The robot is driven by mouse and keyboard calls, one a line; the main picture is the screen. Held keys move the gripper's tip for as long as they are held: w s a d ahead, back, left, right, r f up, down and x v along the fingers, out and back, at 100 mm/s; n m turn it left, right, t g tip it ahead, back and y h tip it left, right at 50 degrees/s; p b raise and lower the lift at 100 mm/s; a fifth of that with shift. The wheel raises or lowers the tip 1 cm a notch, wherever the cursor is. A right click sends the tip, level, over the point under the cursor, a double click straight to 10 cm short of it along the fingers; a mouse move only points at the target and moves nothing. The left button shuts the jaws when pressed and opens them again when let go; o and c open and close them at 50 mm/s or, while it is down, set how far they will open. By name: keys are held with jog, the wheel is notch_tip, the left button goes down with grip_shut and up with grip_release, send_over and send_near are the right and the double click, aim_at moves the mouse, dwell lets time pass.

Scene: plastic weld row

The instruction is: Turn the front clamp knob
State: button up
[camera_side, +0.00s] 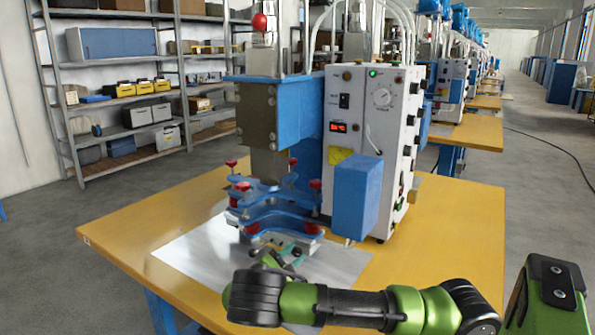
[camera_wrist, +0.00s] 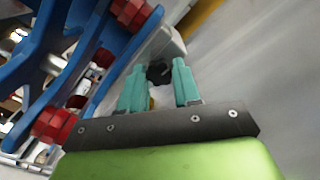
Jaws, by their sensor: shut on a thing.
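In the wrist view a small dark knob (camera_wrist: 159,73), which I take for the front clamp knob, sits at the end of a grey metal block (camera_wrist: 168,48). My gripper (camera_wrist: 158,66) has its two teal fingers on either side of this knob, shut on it. The finger bases partly hide what lies behind. In the side view my gripper (camera_side: 283,256) is low in front of the blue clamp plates (camera_side: 273,220), just above the metal sheet. The knob itself cannot be made out clearly there.
Red knobs (camera_side: 252,228) stand on the blue plates, close left of my fingers in the wrist view (camera_wrist: 53,124). A white control box (camera_side: 370,110) and blue block (camera_side: 355,195) stand behind. The metal sheet (camera_side: 190,255) lies on the yellow table (camera_side: 450,230), whose right side is clear.

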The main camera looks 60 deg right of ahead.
jog(key=shift+n, duration=0.3)
jog(key=n, duration=1)
jog(key=shift+a+n, duration=0.1)
jog(key=shift+n, duration=2.1)
jog(key=o, duration=1)
jog(key=shift+o, duration=0.2)
